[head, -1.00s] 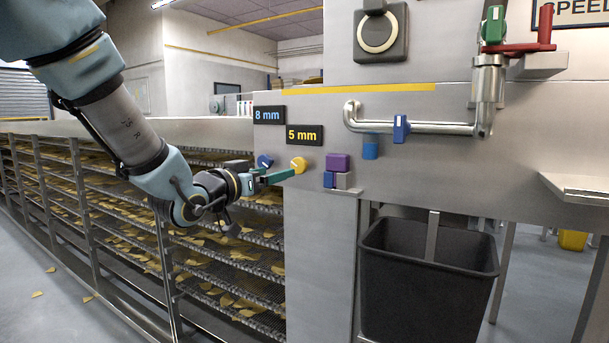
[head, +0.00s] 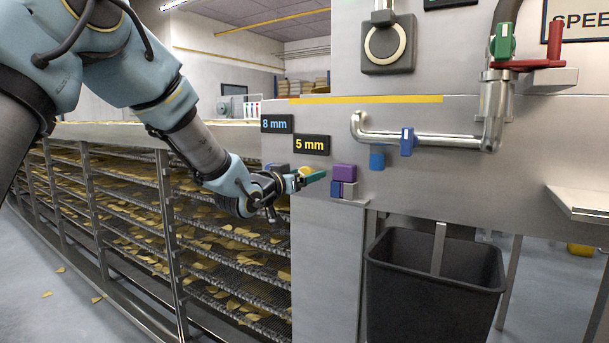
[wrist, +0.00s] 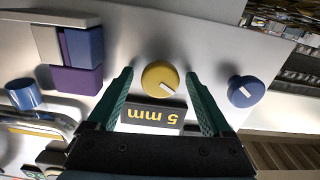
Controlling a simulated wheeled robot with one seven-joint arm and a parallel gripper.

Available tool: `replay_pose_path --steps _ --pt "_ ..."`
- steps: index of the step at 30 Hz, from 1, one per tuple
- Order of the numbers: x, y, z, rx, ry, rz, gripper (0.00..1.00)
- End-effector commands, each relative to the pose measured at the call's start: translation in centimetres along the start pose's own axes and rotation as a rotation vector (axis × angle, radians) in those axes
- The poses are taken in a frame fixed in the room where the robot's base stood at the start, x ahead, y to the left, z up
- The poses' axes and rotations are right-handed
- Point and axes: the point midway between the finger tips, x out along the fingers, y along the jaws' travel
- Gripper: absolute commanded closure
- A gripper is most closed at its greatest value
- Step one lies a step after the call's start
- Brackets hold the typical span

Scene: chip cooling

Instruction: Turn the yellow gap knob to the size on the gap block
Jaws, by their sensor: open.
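The yellow knob (wrist: 160,78) is on the metal panel beside the yellow "5 mm" display (wrist: 152,115). Its white mark points to the lower right in the wrist view, where the display text is upside down. My gripper (wrist: 160,74) is open, with one green finger on each side of the knob; I see gaps between fingers and knob. In the head view my gripper (head: 312,178) partly hides the yellow knob (head: 304,171). Purple, blue and grey blocks (head: 344,174) sit on a small ledge to the right; I cannot tell any size marking on them.
A blue knob (wrist: 246,91) is close beside one finger, under the blue "8 mm" display (head: 276,124). A pipe with a blue valve handle (head: 407,142) is to the right. A dark bin (head: 435,290) stands below. Chip racks (head: 225,240) are at left.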

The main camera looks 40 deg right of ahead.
Motion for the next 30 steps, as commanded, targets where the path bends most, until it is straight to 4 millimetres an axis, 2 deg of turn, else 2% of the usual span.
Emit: replay_pose_path --steps 2,4,25,30 --pt "-0.02 0.0 0.02 0.0 0.0 0.0 0.16" --pt "-0.02 -0.01 0.02 0.0 0.0 0.0 0.22" --pt "-0.05 -0.02 0.02 0.0 -0.001 0.0 1.0" --pt "-0.05 -0.02 0.08 0.006 0.0 0.0 1.0"
